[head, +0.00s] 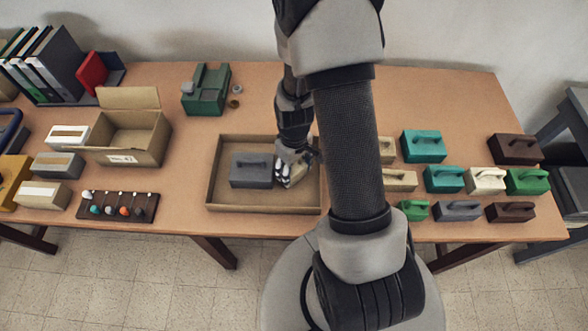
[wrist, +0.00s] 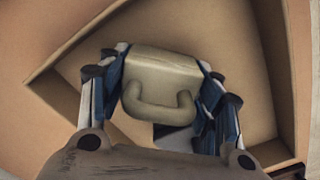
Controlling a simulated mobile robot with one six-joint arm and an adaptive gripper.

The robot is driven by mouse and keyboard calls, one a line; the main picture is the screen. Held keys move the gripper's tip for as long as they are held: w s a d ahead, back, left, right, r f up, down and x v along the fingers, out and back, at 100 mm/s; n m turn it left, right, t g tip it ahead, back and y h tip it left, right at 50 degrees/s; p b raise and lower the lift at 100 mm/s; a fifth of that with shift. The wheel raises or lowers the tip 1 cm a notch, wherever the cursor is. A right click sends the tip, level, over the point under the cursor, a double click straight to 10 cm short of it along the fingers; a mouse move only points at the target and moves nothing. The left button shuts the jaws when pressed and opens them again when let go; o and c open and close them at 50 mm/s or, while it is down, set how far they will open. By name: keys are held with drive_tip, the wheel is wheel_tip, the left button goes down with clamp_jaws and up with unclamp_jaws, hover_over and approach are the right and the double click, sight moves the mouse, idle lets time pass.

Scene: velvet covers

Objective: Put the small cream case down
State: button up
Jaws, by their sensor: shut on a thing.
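The small cream case (wrist: 162,72), with an arched handle on top, sits between the two fingers of my gripper (wrist: 163,80) in the wrist view. My gripper (head: 291,174) is shut on it, one finger on each side. In the head view, my gripper is over the right half of the shallow brown tray (head: 240,208), and the case is mostly hidden by the gripper. A grey case (head: 250,171) with a handle lies in the tray just left of my gripper. I cannot tell whether the held case touches the tray floor.
More handled cases stand at the right, including a teal one (head: 423,146) and a cream one (head: 486,180). An open cardboard box (head: 128,137), a dark rack (head: 118,207) and a green device (head: 206,90) stand at the left. The tray's low walls surround my gripper.

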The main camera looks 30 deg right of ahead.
drive_tip(key=shift+r, duration=0.1)
drive_tip(key=shift+f, duration=0.2)
drive_tip(key=o, duration=0.8)
drive_tip(key=shift+c, duration=0.2)
wheel_tip(320, 180, up, 13)
drive_tip(key=p, duration=0.4)
drive_tip(key=shift+f, duration=0.15)
drive_tip(key=s+a+r+t, duration=0.1)
drive_tip(key=s+a+r, duration=0.2)
drive_tip(key=r, duration=0.5)
drive_tip(key=s+a+r+m+t, duration=0.1)
drive_tip(key=s+a+r+t, duration=0.1)
drive_tip(key=s+a+r, duration=0.2)
drive_tip(key=s+a+r+m+t, duration=0.1)
drive_tip(key=s+a+r, duration=0.2)
drive_tip(key=r, duration=0.9)
drive_tip(key=s, duration=0.3)
drive_tip(key=shift+s+a+t, duration=0.3)
drive_tip(key=shift+a, duration=0.05)
